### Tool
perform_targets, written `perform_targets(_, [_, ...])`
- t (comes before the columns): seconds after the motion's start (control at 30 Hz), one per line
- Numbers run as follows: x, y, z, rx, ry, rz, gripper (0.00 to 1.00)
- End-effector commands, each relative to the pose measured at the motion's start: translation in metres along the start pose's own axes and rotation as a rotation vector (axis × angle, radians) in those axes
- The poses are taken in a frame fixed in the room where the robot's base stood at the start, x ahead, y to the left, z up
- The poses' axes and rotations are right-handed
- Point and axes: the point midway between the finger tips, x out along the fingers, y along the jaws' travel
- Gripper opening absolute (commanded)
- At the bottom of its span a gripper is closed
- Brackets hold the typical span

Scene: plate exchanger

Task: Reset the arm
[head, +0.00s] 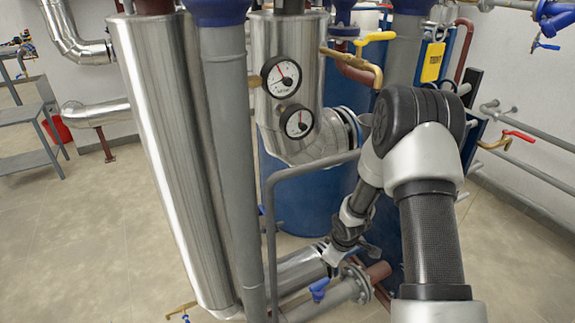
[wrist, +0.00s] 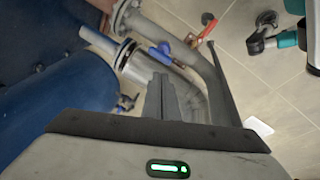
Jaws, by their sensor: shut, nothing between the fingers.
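My gripper shows in the wrist view (wrist: 163,97), with its two dark fingers together and nothing between them. It points down toward grey pipework. A blue-handled valve (wrist: 166,50) lies just beyond the fingers in the wrist view. I cannot tell whether the fingers touch any pipe.
Tall silver pipes (head: 165,150) and a bent grey rail (head: 268,235) stand left of my arm. Two gauges (head: 281,76) face me. A blue tank (head: 300,195) is behind; it also shows in the wrist view (wrist: 60,115). Red-handled valve (head: 518,136) is at right.

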Motion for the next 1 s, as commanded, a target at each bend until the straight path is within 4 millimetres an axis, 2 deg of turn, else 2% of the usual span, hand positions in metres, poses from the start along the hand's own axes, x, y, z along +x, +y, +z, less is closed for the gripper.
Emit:
perform_targets(0.03, [-0.029, 0.013, -0.006, 0.028, -0.003, 0.031, 0.0])
perform_targets(0.2, [-0.114, 0.037, -0.01, 0.145, -0.022, 0.102, 0.0])
perform_targets(0.3, [-0.163, 0.043, -0.009, 0.217, -0.024, 0.138, 0.0])
perform_targets(0.43, [-0.225, 0.042, -0.004, 0.315, -0.018, 0.174, 0.0])
perform_targets(0.57, [-0.282, 0.031, 0.005, 0.415, -0.004, 0.199, 0.0])
perform_targets(0.7, [-0.336, 0.011, 0.018, 0.523, 0.023, 0.212, 0.0])
perform_targets(0.9, [-0.399, -0.031, 0.04, 0.667, 0.077, 0.204, 0.0])
perform_targets(1.0, [-0.421, -0.053, 0.05, 0.728, 0.106, 0.189, 0.0])
